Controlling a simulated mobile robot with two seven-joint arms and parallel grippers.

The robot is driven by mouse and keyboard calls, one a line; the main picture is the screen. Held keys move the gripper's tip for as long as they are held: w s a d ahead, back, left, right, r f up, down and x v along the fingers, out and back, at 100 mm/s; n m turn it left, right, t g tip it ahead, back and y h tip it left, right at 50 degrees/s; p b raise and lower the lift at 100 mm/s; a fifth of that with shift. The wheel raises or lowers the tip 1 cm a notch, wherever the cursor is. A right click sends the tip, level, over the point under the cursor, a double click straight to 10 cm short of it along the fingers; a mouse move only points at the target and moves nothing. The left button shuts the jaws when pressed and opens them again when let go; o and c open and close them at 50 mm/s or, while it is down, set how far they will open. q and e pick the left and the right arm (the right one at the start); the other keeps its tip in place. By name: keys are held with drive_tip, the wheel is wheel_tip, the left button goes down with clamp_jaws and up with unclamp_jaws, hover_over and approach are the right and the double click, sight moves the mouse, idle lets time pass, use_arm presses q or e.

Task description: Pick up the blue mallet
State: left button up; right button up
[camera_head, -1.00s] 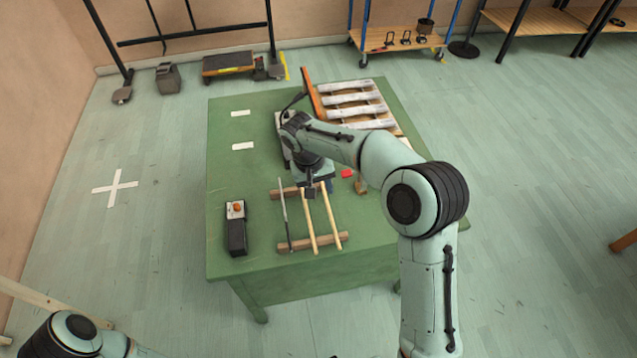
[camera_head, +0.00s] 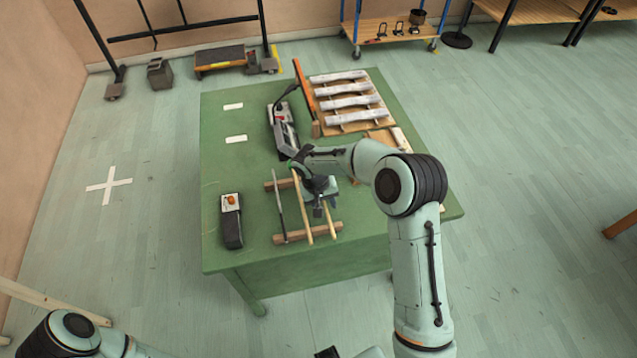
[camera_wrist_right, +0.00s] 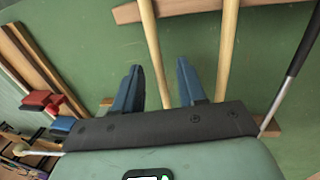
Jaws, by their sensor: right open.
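Two pale wooden handles and a thin grey stick (camera_head: 279,206) lie across two wooden rails (camera_head: 291,236) on the green table. My right gripper (camera_head: 326,208) is open above the right-hand handle (camera_head: 331,222). In the right wrist view that handle (camera_wrist_right: 153,45) runs between the spread fingers of the gripper (camera_wrist_right: 158,85), and the other wooden handle (camera_wrist_right: 229,45) passes just outside one finger. The height of the fingers over the handle is unclear. My left gripper is out of view.
A black box with an orange button (camera_head: 231,222) stands left on the green table (camera_head: 225,170). A grey device (camera_head: 283,130) and a rack of pale bars (camera_head: 345,87) stand farther back.

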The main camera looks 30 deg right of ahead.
clamp_jaws()
drive_tip(key=shift+r, duration=0.15)
